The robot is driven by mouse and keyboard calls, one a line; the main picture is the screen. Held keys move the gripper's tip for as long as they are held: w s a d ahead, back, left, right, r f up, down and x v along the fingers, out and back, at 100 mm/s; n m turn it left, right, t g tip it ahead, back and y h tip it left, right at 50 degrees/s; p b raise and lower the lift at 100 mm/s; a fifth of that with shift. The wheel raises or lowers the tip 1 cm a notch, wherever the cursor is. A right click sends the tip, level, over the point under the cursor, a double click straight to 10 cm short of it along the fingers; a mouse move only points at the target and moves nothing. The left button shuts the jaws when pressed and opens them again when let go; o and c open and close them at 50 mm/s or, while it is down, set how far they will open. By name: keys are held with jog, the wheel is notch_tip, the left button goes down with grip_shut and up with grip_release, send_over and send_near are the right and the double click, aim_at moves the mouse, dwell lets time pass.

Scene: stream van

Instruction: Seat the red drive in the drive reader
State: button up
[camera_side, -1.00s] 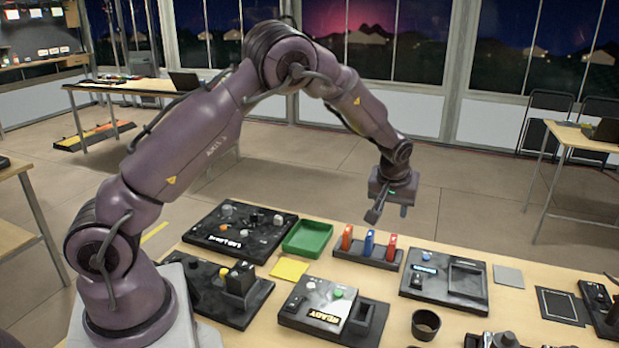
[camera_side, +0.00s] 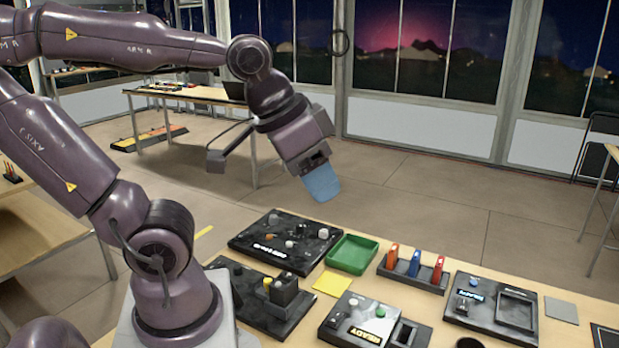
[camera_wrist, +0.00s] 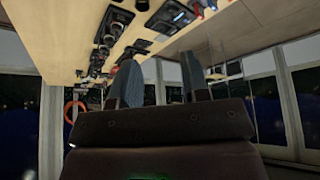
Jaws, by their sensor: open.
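The red drive (camera_side: 438,268) stands upright in the right-hand place of a dark rack (camera_side: 384,276). A blue drive (camera_side: 415,263) and an orange drive (camera_side: 393,256) stand beside it. A dark unit with a lit READY label (camera_side: 338,318) has an open socket and may be the drive reader; I cannot read a name on it. My gripper (camera_side: 322,188) is high above the back of the table, tilted, well apart from the rack. In the wrist view my gripper (camera_wrist: 161,82) shows two separated blue-grey fingers with nothing between them.
A green tray (camera_side: 352,254) and a yellow pad (camera_side: 331,284) lie left of the rack. Another dark unit (camera_side: 468,318) with a rectangular recess stands to the right. Dark control panels (camera_side: 262,248) fill the left. A grey square (camera_side: 561,309) lies at right.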

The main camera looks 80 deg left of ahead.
jog(key=shift+o, duration=0.5)
jog(key=shift+s+f, duration=0.15)
jog(key=shift+s, duration=0.4)
